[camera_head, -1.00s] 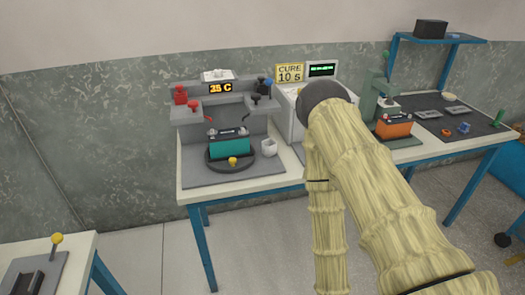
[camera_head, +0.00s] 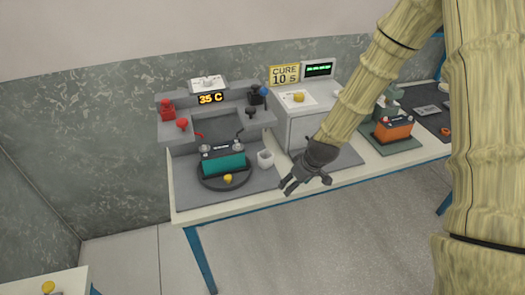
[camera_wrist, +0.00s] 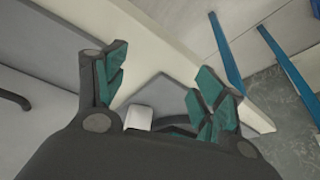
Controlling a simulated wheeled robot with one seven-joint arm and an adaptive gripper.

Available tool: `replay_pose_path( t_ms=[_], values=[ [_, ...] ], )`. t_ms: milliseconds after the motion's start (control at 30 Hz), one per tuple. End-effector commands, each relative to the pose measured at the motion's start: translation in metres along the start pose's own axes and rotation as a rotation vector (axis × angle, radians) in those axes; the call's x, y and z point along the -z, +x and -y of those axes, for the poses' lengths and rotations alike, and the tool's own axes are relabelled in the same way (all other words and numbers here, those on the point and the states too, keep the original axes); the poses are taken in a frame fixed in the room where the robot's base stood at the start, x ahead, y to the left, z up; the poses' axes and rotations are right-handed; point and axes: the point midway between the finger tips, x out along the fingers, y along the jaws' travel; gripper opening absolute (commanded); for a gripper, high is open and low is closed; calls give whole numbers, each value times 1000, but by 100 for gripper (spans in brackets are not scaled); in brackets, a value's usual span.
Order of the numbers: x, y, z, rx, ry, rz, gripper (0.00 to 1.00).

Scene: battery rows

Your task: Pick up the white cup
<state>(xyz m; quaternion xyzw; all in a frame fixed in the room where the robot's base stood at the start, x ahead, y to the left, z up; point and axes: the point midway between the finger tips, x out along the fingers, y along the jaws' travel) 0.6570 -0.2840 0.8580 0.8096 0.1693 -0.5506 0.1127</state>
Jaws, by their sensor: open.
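The white cup (camera_head: 265,159) stands upright on the grey mat, just right of the round dark turntable. My gripper (camera_head: 305,184) is open and empty, to the right of the cup and nearer the table's front edge in the head view. It is apart from the cup. In the wrist view, the open teal-padded fingers of my gripper (camera_wrist: 163,78) spread over the mat and table edge. A small white shape (camera_wrist: 139,117) shows low between them; it looks like the cup, partly cut off by the gripper body.
A teal battery (camera_head: 224,163) sits on the turntable (camera_head: 205,181) left of the cup. A grey stand (camera_head: 170,129) with red and black clamps rises behind. A white cure box (camera_head: 301,131) stands behind my gripper. An orange battery (camera_head: 394,129) is further right.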

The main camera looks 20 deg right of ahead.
Motion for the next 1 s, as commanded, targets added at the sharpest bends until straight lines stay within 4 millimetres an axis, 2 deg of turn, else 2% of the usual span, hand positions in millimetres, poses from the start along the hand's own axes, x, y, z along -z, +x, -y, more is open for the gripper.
replay_pose_path(
  t_ms=[167, 500, 833, 1000],
  values=[
    [19, -7, -4, 4, -18, -14, 70],
    [65, 11, -2, 4, -20, -13, 70],
    [84, 19, -3, 3, -18, -13, 70],
    [107, 27, -2, 3, -19, -14, 70]
  ],
)
